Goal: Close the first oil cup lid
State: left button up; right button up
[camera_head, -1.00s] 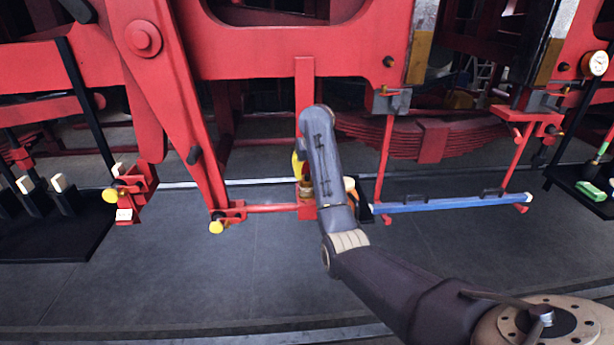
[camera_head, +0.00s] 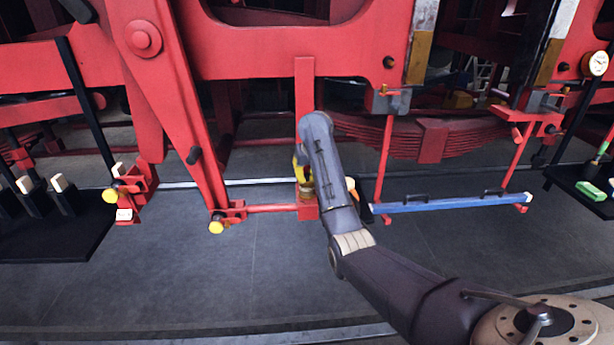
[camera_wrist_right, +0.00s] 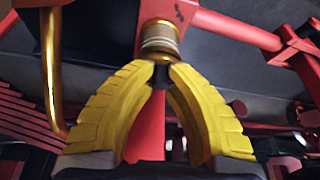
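A brass oil cup (camera_wrist_right: 159,40) with a ribbed neck stands just beyond my right fingertips in the right wrist view. In the head view a part of the cup (camera_head: 306,190) shows on the red bracket, left of my right arm. The state of its lid cannot be made out. My right gripper (camera_wrist_right: 161,76) has yellow fingers whose dark tips come together, with nothing clearly held. The tips look close to the cup's lower end; contact cannot be told. In the head view a bit of yellow finger (camera_head: 300,168) shows; my arm hides the rest. My left gripper is not in view.
A red post (camera_head: 305,90) rises above the cup. A curved brass pipe (camera_wrist_right: 52,75) passes left of my fingers. Yellow round caps sit on the linkage, one at the rod's foot (camera_head: 216,227). A blue bar (camera_head: 450,203) lies right of my arm. The floor in front is clear.

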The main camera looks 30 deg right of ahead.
grip_shut()
jog(key=shift+f, duration=0.1)
jog(key=shift+s+a+t, duration=0.1)
jog(key=shift+t, duration=0.4)
jog(key=o, duration=0.7)
grip_release()
jog(key=shift+a+v, duration=0.2)
jog(key=shift+v, duration=5.75)
